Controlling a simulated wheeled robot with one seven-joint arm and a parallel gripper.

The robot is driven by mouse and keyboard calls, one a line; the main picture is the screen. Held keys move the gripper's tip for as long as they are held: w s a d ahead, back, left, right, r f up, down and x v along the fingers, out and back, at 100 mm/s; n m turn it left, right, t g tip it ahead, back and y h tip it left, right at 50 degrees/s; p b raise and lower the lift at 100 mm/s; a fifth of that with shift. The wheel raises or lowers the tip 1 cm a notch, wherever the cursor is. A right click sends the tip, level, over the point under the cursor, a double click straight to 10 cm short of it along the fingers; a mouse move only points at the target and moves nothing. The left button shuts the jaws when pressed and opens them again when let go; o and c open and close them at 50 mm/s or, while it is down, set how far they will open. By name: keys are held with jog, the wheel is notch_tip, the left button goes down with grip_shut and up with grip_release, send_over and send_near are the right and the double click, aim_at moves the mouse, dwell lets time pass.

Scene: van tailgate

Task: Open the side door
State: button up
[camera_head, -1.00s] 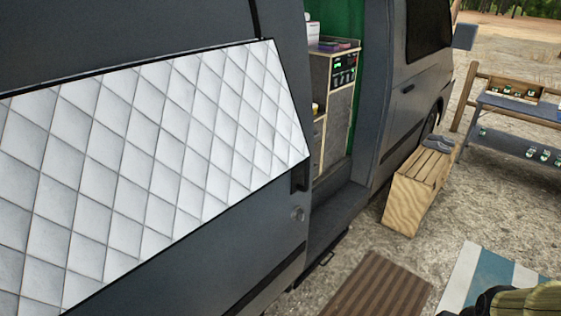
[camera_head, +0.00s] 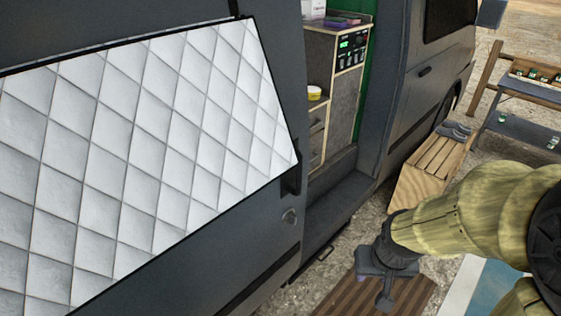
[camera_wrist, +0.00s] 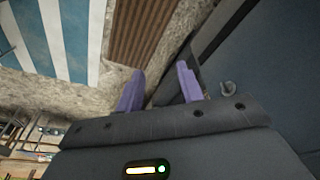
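The grey side door (camera_head: 240,258) of the van fills the left of the head view, with a white quilted panel across it. The doorway shows to the right of its edge. A dark handle (camera_head: 291,180) sits near that edge, with a round metal lock (camera_head: 289,216) below it. In the wrist view the door is the dark surface on the right, and a small round metal part (camera_wrist: 227,88) shows on it. My gripper (camera_head: 384,296) hangs right of the door edge, apart from the handle. Its two purple fingers (camera_wrist: 160,88) are spread with nothing between them.
A wooden step box (camera_head: 428,170) with shoes on it stands by the van. A brown slatted mat (camera_head: 335,296) and a blue and white striped rug (camera_head: 500,290) lie on gravel. A cabinet (camera_head: 338,95) is inside the doorway. A low rack (camera_head: 522,130) stands at right.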

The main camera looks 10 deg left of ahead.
aim_at(301, 172)
jog(key=w+f+n+t+y+b, duration=0.25)
jog(key=w+n+t, duration=0.3)
jog(key=w, duration=0.75)
jog(key=w+a+r+n+t+y+b, duration=0.1)
jog(key=a+r+n+t+y, duration=0.1)
jog(key=a+r+t+y, duration=0.3)
jog(key=a+r+y, duration=0.1)
jog(key=y, duration=0.3)
jog(key=shift+w+a+r+n, duration=0.25)
jog(key=shift+a+r+n, duration=0.1)
jog(key=shift+w+a+t, duration=0.1)
jog(key=shift+t, duration=0.15)
jog(key=p+x, duration=0.4)
jog(key=x, duration=1.3)
jog(key=shift+a+r+p, duration=0.1)
jog(key=shift+p, duration=0.3)
